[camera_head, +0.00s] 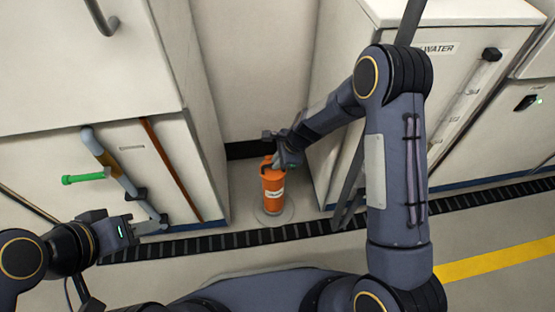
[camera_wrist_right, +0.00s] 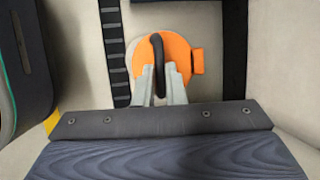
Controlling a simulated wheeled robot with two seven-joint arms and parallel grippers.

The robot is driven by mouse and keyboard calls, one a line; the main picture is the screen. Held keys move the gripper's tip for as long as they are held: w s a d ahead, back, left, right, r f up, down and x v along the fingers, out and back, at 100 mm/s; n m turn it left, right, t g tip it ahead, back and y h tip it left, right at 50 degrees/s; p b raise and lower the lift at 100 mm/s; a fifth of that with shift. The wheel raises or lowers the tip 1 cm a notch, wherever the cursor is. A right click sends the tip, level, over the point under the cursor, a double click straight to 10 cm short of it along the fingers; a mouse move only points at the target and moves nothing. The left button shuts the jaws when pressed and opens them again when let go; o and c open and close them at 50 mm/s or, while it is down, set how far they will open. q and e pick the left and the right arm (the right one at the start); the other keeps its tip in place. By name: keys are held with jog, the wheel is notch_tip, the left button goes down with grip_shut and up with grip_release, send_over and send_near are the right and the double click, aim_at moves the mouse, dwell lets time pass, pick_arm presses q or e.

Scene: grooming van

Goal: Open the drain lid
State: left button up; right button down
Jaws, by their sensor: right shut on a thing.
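An orange canister (camera_head: 273,190) with a white label stands upright on the floor in the recess between the cabinets. A pale round disc (camera_head: 263,218) lies flat under it, mostly covered; it looks like the drain lid. My right gripper (camera_head: 274,163) is over the canister's top. In the right wrist view my right gripper (camera_wrist_right: 160,82) is shut on the canister's black handle (camera_wrist_right: 158,48), above its orange top (camera_wrist_right: 178,50). My left gripper (camera_head: 142,223) is low at the left, apart from the canister; its finger opening is unclear.
A pipe (camera_head: 108,160) with a green handle (camera_head: 85,178) runs down the left cabinet near my left gripper. A white cabinet marked WATER (camera_head: 385,105) stands right of the recess. A black slotted strip (camera_head: 225,240) crosses the floor in front; the floor (camera_head: 195,262) nearer me is partly clear.

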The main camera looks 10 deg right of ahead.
jog(key=w+r+g+p, duration=0.1)
jog(key=r+g+p, duration=0.1)
jog(key=p, duration=0.4)
jog(key=shift+w, duration=0.4)
jog(key=shift+w+r+m+g, duration=0.1)
jog(key=shift+w+m+g, duration=0.2)
jog(key=shift+g, duration=0.1)
jog(key=shift+w+g+p, duration=0.3)
jog(key=shift+g, duration=0.1)
jog(key=shift+w+g+b, duration=0.35)
jog(key=shift+w+g, duration=0.15)
jog(key=shift+g, duration=0.1)
jog(key=shift+w+r+m+g+b, duration=0.3)
jog(key=shift+w+m+g+b, duration=0.1)
jog(key=shift+w+g+b, duration=0.35)
jog(key=shift+s, duration=0.1)
